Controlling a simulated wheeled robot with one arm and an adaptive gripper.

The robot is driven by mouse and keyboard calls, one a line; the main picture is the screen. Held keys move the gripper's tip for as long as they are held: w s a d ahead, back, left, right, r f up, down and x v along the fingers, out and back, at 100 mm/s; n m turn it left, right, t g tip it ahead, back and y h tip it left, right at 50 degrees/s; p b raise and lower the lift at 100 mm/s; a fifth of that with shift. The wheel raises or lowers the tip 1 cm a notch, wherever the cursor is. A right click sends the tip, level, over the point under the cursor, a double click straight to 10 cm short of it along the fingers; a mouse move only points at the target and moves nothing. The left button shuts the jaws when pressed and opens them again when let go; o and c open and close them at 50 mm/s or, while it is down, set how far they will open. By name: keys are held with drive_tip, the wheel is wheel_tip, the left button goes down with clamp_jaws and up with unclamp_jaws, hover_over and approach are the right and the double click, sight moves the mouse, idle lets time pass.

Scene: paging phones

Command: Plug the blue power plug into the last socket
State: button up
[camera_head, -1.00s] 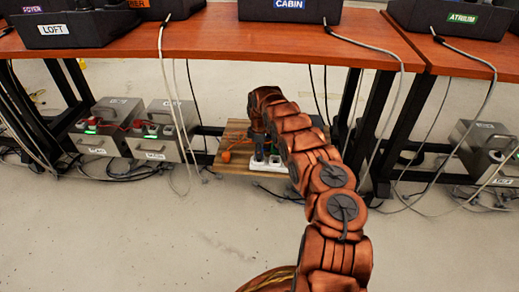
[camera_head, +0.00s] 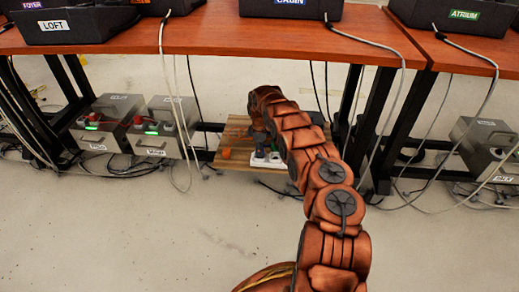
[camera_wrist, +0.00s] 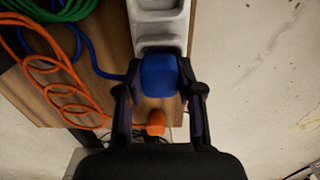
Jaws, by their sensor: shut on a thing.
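In the wrist view the blue power plug (camera_wrist: 159,76) is between the two fingers of my gripper (camera_wrist: 160,95), which is shut on it. The plug's far end meets the near end of the grey-white socket strip (camera_wrist: 158,22). I cannot tell whether its pins are in a socket. A blue cord (camera_wrist: 93,55) runs on the left.
An orange plug (camera_wrist: 156,122) with a coiled orange cord (camera_wrist: 72,95) and a green cord (camera_wrist: 50,10) lie near the strip. Metal boxes (camera_head: 160,142) stand at left under the table (camera_head: 280,42). Cables hang around the table legs. The floor in front is open.

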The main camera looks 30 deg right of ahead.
drive_tip(key=shift+f, duration=0.2)
drive_tip(key=o, duration=1.2)
drive_tip(key=shift+o, duration=0.2)
drive_tip(key=shift+r, duration=3.7)
